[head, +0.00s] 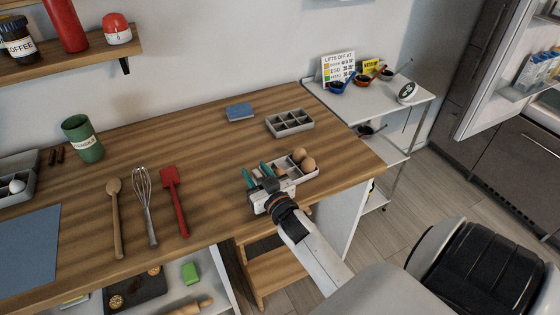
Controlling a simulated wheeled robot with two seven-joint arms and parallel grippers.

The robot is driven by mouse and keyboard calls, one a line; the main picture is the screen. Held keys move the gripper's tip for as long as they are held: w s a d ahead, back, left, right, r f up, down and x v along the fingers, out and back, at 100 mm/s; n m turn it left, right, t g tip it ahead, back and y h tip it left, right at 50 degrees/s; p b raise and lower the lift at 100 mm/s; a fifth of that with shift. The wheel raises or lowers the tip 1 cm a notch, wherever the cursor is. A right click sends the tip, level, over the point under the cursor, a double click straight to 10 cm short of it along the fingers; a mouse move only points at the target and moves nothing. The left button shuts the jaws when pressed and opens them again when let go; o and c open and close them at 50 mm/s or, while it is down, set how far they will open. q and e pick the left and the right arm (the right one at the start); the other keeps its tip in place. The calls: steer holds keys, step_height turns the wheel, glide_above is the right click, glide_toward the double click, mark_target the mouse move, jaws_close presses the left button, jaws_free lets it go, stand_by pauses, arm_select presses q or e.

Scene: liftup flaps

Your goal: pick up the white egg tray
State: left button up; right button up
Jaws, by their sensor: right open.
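A white egg tray (305,179) lies on the wooden counter near its front right edge. Brown eggs (307,164) sit in its right part. My right gripper (258,173) is open, with teal fingertips, at the tray's left end. The gripper hides that end of the tray, and I cannot tell whether it touches it. My left gripper is out of view.
A second, empty tray (289,123) and a blue box (239,112) lie farther back. A wooden spoon (114,215), a whisk (143,205) and a red spatula (173,200) lie to the left. A green canister (83,138) stands behind them.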

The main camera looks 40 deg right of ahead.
jaws_close()
